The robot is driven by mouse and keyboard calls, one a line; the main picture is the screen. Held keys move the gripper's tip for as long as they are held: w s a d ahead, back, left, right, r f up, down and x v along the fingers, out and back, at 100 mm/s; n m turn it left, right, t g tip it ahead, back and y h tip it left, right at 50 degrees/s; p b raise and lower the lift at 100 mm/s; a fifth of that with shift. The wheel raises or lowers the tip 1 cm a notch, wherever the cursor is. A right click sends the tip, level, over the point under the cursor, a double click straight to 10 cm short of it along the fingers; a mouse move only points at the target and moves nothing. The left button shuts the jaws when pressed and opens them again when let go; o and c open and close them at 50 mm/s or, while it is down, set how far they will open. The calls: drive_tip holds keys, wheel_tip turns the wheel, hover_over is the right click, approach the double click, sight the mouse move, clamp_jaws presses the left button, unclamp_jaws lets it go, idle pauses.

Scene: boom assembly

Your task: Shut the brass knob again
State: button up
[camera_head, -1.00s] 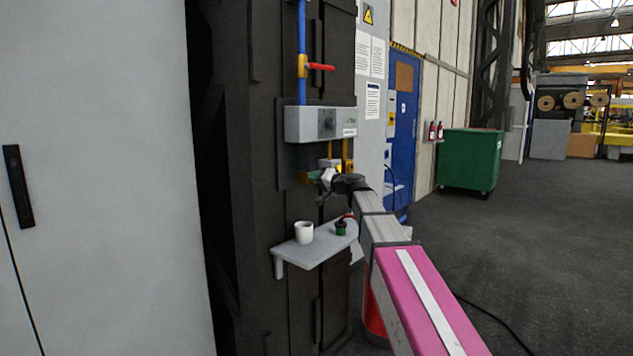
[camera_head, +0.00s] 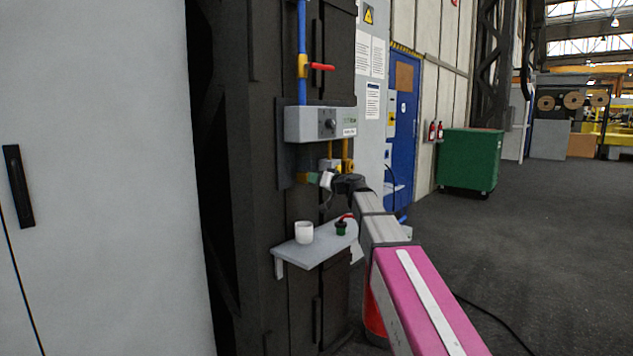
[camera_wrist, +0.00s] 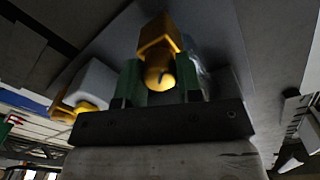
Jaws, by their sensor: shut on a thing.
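The brass knob (camera_wrist: 159,48) is in the middle of the wrist view, a yellow block with a rounded end. My gripper (camera_wrist: 158,80) has its two green fingertips on either side of the knob and is shut on it. In the head view my gripper (camera_head: 318,178) is below the grey control box (camera_head: 308,124), and its green and white fingers show in part. The knob's contact with the fingers is hidden there by my gripper and wrist.
A second brass fitting (camera_wrist: 88,104) with a pale body is left of my gripper in the wrist view. Below my gripper a grey shelf (camera_head: 300,256) holds a white cup (camera_head: 304,232) and a small green item (camera_head: 341,228). A red-handled valve (camera_head: 319,67) is above the box.

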drive_tip(key=o, duration=0.9)
drive_tip(key=v, duration=1.1)
drive_tip(key=s+d+f+m+g+h, duration=0.1)
drive_tip(key=s+f+g+h, duration=0.15)
drive_tip(key=f, duration=0.75)
drive_tip(key=s+d+f+g+h, duration=0.1)
drive_tip(key=s+d+f+h, duration=0.15)
drive_tip(key=f, duration=0.65)
drive_tip(key=s+f+m+g+h, duration=0.15)
drive_tip(key=s+f, duration=0.25)
drive_tip(key=f, duration=0.6)
drive_tip(key=s+d+f+g+h, duration=0.2)
drive_tip(key=s+d+f, duration=0.1)
drive_tip(key=s+f, duration=0.2)
drive_tip(key=s+d+f+m+g+h, duration=0.1)
drive_tip(key=s+d+f+g+h, duration=0.1)
drive_tip(key=s+f, duration=0.4)
drive_tip(key=s+d+f+m+g+h, duration=0.1)
drive_tip(key=s+d+f+g+h, duration=0.1)
drive_tip(key=s+d+f, duration=0.3)
drive_tip(key=shift+s+d+f+g+h, duration=0.1)
drive_tip(key=shift+s+d+f+h, duration=0.1)
drive_tip(key=shift+f, duration=0.5)
drive_tip(key=shift+s+d+f+g+h, duration=0.15)
drive_tip(key=shift+f+h, duration=0.1)
drive_tip(key=shift+f, duration=0.4)
drive_tip(key=shift+s+d+f+g+h, duration=0.1)
drive_tip(key=shift+s+f+h, duration=0.1)
drive_tip(key=shift+f, duration=0.5)
